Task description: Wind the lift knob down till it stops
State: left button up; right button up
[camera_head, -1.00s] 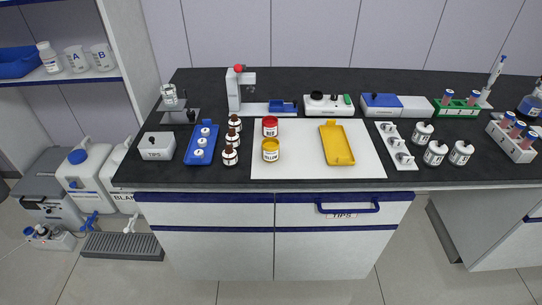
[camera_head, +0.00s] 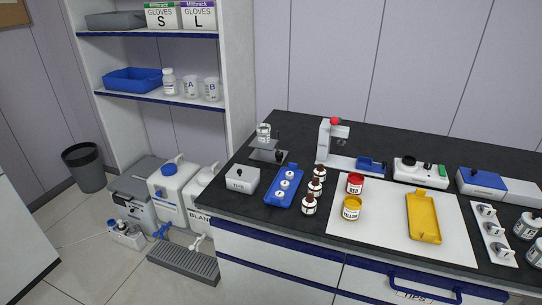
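A small grey lift stand (camera_head: 262,154) is at the back left of the dark bench, with a dark knob (camera_head: 279,155) at its right side. A clear jar with a white label (camera_head: 263,132) stands on or just behind the lift; I cannot tell which. The lift is small in the picture, so its exact height is hard to tell. Neither of my grippers is in view.
Brown bottles (camera_head: 315,187) stand to the right. White canisters (camera_head: 172,185) and a floor grate (camera_head: 183,264) are left of the bench.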

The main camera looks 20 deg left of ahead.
aim_at(279, 155)
jog(key=i+l, duration=0.35)
jog(key=i+l+u, duration=0.15)
jog(key=i+l, duration=0.15)
jog(key=l, duration=0.15)
